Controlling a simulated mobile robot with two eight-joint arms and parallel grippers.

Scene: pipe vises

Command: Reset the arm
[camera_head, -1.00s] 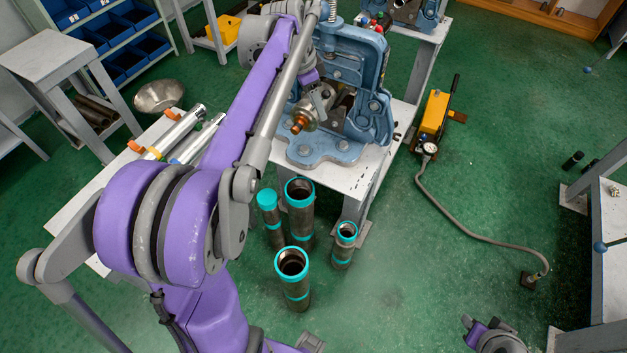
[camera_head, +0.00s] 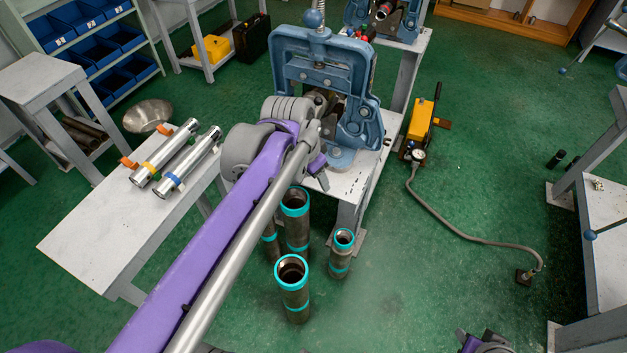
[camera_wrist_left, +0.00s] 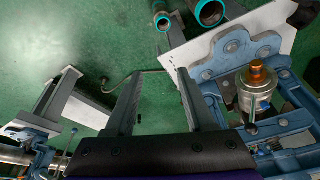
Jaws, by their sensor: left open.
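My left arm reaches in from the lower left in the head view, ending at my left gripper (camera_head: 322,176) in front of the blue pipe vise (camera_head: 325,68). The left wrist view shows its two fingers (camera_wrist_left: 160,100) spread apart with nothing between them. The vise stands on a white bench (camera_head: 350,192); my wrist hides its lower front. In the left wrist view, a metal cylinder with an orange tip (camera_wrist_left: 256,88) sits in the blue vise at right, apart from the fingers. Part of my right arm's end (camera_head: 485,344) shows at the bottom edge; its fingers are unclear.
Several teal-banded pipes (camera_head: 292,285) stand on the floor before the bench. Two shiny cylinders (camera_head: 188,160) lie on a white table (camera_head: 85,240) at left. A yellow pump (camera_head: 420,122) with a hose stands right of the bench. Green floor at centre right is mostly clear.

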